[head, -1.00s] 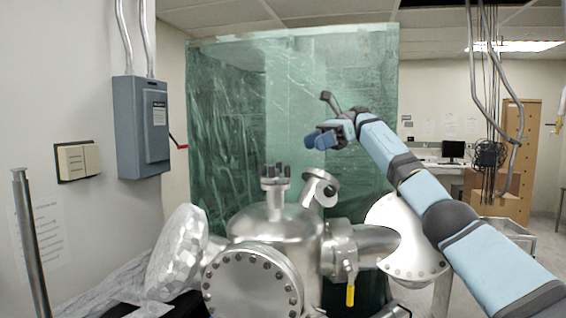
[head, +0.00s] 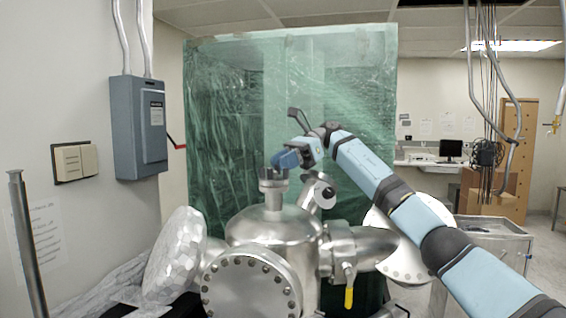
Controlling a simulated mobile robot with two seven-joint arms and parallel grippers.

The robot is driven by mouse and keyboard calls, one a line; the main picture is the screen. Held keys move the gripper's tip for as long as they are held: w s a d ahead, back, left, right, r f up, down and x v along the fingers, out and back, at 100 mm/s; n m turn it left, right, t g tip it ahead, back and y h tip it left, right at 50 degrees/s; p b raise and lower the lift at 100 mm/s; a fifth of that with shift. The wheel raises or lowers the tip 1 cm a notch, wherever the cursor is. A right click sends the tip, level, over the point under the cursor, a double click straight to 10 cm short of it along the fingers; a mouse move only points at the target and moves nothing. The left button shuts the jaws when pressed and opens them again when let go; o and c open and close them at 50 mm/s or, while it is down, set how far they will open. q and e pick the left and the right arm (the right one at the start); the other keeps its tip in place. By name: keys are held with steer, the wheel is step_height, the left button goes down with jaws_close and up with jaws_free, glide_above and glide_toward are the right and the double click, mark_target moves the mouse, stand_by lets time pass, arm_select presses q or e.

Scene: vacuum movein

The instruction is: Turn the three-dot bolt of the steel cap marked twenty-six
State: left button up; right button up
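A steel vacuum vessel (head: 268,228) stands at the bottom centre. A small steel cap (head: 272,184) with upright bolts sits on the neck at its top. No number on a cap and no dots on a bolt can be read at this size. My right gripper (head: 284,160) reaches in from the right, its blue end at the top of the small cap and hiding some of its bolts. I cannot tell whether it touches a bolt, or whether its fingers are open. My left gripper is not in view.
A large bolted flange (head: 250,287) faces forward on the vessel. A faceted cover (head: 174,256) sticks out left, and a wide disc flange (head: 408,240) right. A yellow valve handle (head: 349,298) hangs below a side pipe. A green plastic curtain (head: 230,120) hangs behind.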

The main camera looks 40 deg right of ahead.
jaws_close()
steer(key=shift+s+a+m+t+h+b, duration=0.15)
steer(key=shift+m+t+h+b, duration=0.3)
steer(key=shift+m+t+b, duration=0.5)
steer(key=shift+s+d+m+t+h+b, duration=0.1)
steer(key=shift+m+t+h+b, duration=0.35)
steer(key=shift+m+t, duration=0.75)
steer(key=shift+s+a+m+t+h+b, duration=0.15)
steer(key=shift+m+t+h+b, duration=0.25)
steer(key=shift+m+t+b, duration=0.65)
